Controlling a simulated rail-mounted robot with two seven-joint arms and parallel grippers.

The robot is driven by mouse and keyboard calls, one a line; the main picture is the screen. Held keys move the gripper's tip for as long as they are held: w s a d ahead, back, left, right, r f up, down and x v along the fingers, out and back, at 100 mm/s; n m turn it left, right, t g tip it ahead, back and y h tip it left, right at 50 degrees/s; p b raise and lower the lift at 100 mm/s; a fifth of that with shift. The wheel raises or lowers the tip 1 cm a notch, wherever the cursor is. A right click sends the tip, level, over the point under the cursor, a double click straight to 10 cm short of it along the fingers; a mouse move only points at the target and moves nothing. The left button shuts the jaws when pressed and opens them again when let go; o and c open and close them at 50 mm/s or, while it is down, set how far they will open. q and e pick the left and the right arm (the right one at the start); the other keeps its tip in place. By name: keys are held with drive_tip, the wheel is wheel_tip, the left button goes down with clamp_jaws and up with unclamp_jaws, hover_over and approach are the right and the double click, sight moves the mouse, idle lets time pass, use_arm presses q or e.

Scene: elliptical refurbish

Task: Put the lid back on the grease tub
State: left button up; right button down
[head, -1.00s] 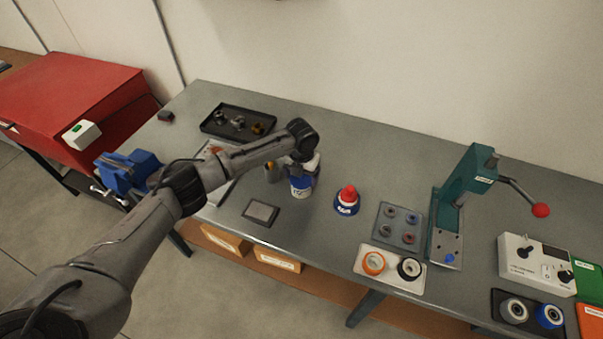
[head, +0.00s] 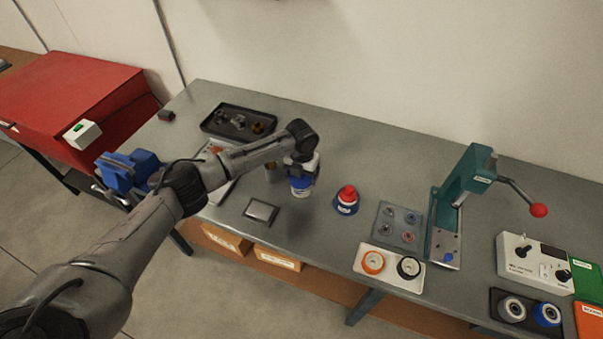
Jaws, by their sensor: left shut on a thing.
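The fingers and the exact grip are partly hidden by my wrist. To its right a short blue tub (head: 346,206) with a pale label stands upright on the bench, with a red rounded piece (head: 347,192) on top. I cannot tell for sure which container is the grease tub, and no separate loose lid is clear. My right gripper is not in view.
A black tray (head: 208,125) with parts is behind, and a blue vise (head: 128,171) at left. Right are a grey parts plate (head: 383,232), a white tray (head: 389,277) with two rings, and a green press (head: 463,185).

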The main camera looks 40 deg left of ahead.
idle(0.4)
use_arm(q)
drive_tip(key=o, duration=0.8)
drive_tip(key=shift+c, duration=0.2)
drive_tip(key=shift+r, duration=0.1)
drive_tip(key=shift+r, duration=0.15)
drive_tip(key=shift+r+p, duration=2.1)
drive_tip(key=shift+p, duration=0.15)
drive_tip(key=shift+r+p, duration=1.15)
drive_tip(key=shift+r, duration=0.05)
